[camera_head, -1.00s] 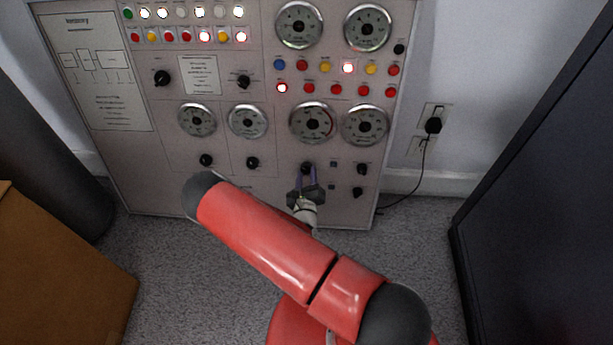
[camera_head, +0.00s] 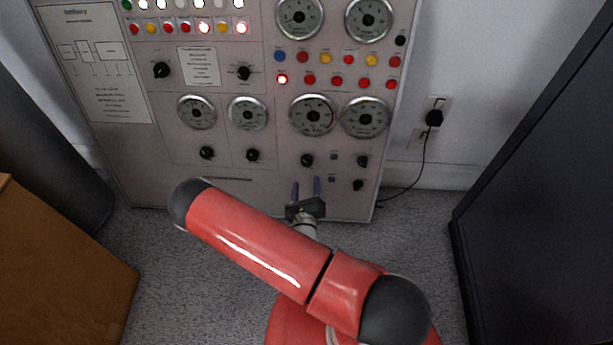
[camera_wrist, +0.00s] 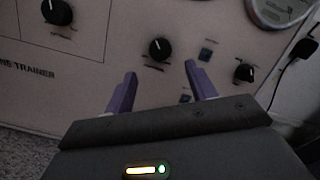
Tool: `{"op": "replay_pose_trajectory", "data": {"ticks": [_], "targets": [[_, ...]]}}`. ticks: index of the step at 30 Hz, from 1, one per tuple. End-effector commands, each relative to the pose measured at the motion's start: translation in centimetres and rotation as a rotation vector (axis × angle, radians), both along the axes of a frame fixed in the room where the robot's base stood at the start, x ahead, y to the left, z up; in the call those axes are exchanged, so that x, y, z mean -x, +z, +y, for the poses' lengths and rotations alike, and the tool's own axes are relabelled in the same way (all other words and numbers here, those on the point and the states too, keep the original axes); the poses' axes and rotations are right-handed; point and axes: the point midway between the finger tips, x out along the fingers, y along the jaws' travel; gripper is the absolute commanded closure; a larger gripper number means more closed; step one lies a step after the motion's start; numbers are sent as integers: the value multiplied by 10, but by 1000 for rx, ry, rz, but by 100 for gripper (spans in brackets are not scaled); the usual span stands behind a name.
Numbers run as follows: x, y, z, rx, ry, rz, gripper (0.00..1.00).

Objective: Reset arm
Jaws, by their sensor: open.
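My gripper (camera_head: 306,189) is open and empty, its two purple fingers pointing at the lower part of the control panel (camera_head: 225,187). In the wrist view my gripper (camera_wrist: 159,88) has its fingers well apart. A black knob (camera_wrist: 159,49) shows beyond and between the fingertips, apart from them. In the head view this knob (camera_head: 307,160) sits just above the fingertips, below the gauges. My red arm hides part of the panel's lower edge and the floor.
Gauges (camera_head: 312,115), lit buttons and several other knobs (camera_head: 252,155) cover the panel. A dark cabinet (camera_head: 545,190) stands at the right, a brown box (camera_head: 60,265) at the left. A cable hangs from a wall outlet (camera_head: 434,117). Grey floor (camera_head: 420,235) is bare between.

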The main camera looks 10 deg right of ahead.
Motion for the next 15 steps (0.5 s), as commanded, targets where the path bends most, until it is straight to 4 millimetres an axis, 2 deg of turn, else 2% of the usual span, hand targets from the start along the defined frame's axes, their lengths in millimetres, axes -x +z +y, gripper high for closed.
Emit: {"op": "replay_pose_trajectory", "data": {"ticks": [5, 15], "targets": [[10, 0, 3, 0, 1, -2, 44], [10, 0, 3, 0, 1, -1, 44]]}}
